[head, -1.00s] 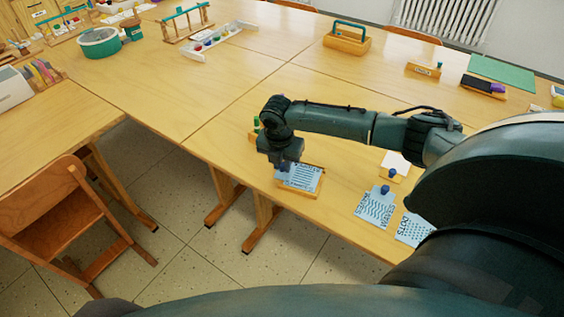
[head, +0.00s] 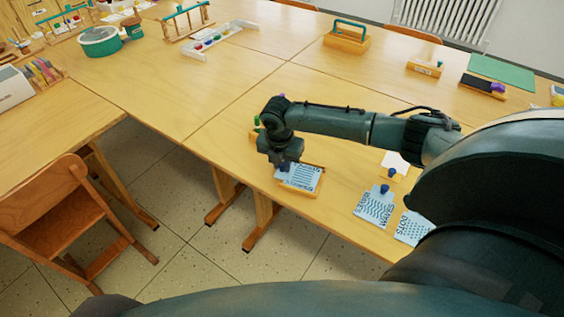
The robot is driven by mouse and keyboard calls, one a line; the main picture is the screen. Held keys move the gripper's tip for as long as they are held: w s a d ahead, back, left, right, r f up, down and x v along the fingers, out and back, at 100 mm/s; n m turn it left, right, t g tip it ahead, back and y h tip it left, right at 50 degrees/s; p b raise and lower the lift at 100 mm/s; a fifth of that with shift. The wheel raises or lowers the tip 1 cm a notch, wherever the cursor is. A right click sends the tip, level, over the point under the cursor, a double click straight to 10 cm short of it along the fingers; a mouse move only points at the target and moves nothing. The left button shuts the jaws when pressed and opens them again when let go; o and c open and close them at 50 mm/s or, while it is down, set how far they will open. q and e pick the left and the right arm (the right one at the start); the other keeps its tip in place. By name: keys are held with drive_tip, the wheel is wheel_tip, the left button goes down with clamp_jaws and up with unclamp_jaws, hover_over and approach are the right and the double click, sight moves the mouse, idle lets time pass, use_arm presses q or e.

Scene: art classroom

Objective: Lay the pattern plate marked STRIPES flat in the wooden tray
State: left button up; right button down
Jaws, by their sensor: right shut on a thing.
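The wooden tray (head: 319,188) lies near the front edge of the table. The pattern plate marked STRIPES (head: 303,176), pale blue with dark lines, is over or inside the tray; its lettering is small along the near edge. I cannot tell whether it rests fully on the tray floor. My right gripper (head: 285,165) points down at the plate's left part and is shut on its blue knob, mostly hidden by the fingers. My left gripper is not in view.
The WAVES plate (head: 374,207) and DOTS plate (head: 413,228) lie right of the tray, near the table edge. A small wooden holder with a white card (head: 395,161) stands behind them. A wooden caddy (head: 346,38) is farther back. A chair (head: 50,205) stands at left.

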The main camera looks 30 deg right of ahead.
drive_tip(key=shift+p, duration=0.4)
idle(0.3)
drive_tip(key=c, duration=1.2)
unclamp_jaws()
drive_tip(key=shift+c, duration=0.2)
drive_tip(key=shift+o, duration=1.2)
